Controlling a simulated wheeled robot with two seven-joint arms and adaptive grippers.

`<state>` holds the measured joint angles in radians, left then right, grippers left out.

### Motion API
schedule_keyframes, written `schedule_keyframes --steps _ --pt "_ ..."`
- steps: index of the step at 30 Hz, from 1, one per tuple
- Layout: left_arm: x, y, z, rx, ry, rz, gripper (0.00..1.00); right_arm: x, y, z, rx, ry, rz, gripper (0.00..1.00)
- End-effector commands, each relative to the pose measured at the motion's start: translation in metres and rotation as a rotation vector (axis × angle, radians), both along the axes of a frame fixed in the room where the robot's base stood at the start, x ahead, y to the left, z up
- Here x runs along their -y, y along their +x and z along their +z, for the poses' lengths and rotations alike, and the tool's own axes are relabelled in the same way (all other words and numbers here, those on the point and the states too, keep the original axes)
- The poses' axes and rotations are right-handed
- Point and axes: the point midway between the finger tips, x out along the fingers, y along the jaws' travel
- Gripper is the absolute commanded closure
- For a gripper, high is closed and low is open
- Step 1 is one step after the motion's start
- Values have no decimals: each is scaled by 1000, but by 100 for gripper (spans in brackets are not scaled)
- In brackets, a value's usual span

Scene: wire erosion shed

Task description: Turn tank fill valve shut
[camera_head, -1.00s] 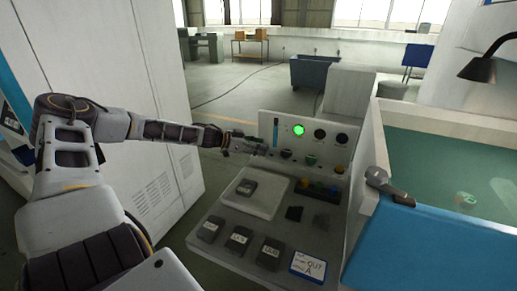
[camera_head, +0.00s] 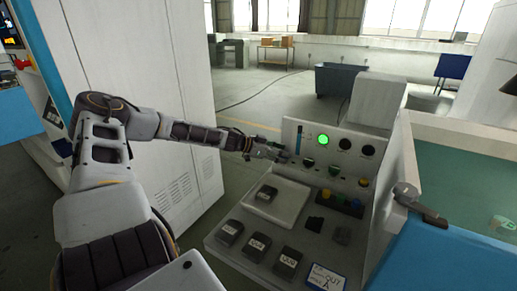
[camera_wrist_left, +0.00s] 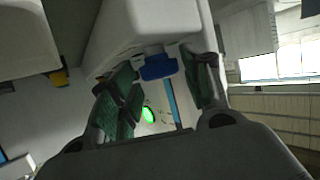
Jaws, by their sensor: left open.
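My left gripper (camera_head: 279,155) is at the upper left of the sloped control panel (camera_head: 290,130) in the head view. In the left wrist view its two dark green finger pads (camera_wrist_left: 165,85) stand apart, and I see nothing gripped. A blue handle-like piece (camera_wrist_left: 158,67) shows between the fingers; I cannot tell whether it touches them or is the fill valve. A grey lever-like fitting (camera_head: 407,193) with a dark end sits on the near corner of the tank (camera_head: 420,240), well right of my gripper. My right gripper is out of view.
The panel carries a lit green lamp (camera_head: 323,140), dark knobs and a yellow button (camera_head: 363,182). Below are a pale tray (camera_head: 292,212), several dark blocks and a label card (camera_head: 325,277). A white cabinet (camera_head: 140,60) stands left of the panel.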

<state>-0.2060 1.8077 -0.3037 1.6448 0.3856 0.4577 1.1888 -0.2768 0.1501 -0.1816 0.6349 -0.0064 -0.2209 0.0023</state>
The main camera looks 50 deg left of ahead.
Motion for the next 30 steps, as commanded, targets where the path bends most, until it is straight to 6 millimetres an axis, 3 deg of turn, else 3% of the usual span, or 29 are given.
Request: schedule_keyframes --steps 30 --pt "-16 -29 15 1 2 -1 52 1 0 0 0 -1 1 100"
